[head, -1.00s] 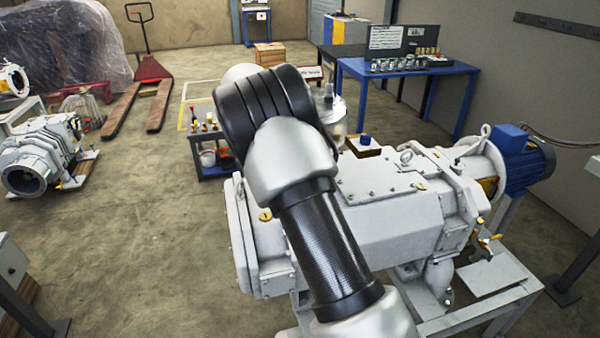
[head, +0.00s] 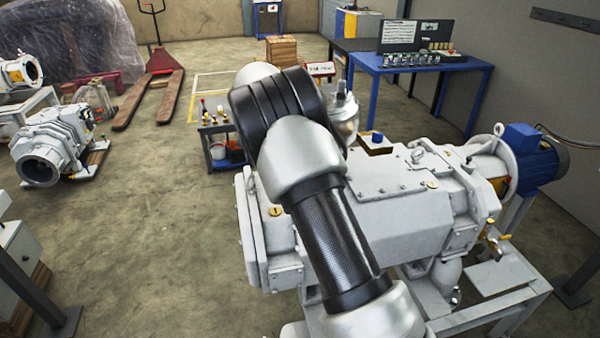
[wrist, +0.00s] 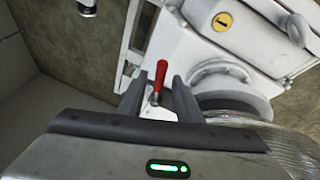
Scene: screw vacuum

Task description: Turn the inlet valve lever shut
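The red valve lever (wrist: 158,82) shows in the wrist view, standing out beside the white pump body. My gripper (wrist: 159,88) is open, with one dark finger on each side of the lever. The lever lies between the fingers, and a gap shows on both sides of it. The valve body under the lever is mostly hidden by my gripper. In the head view the large white screw vacuum pump (head: 400,215) stands on its frame. My arm covers its left part there, and the lever and gripper are hidden.
A pale round flange pipe (wrist: 222,85) is close to the right finger in the wrist view. A blue motor (head: 535,160) sits at the pump's right end. A small cart (head: 222,150) and a blue table (head: 425,65) stand behind. Open floor (head: 130,240) lies left.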

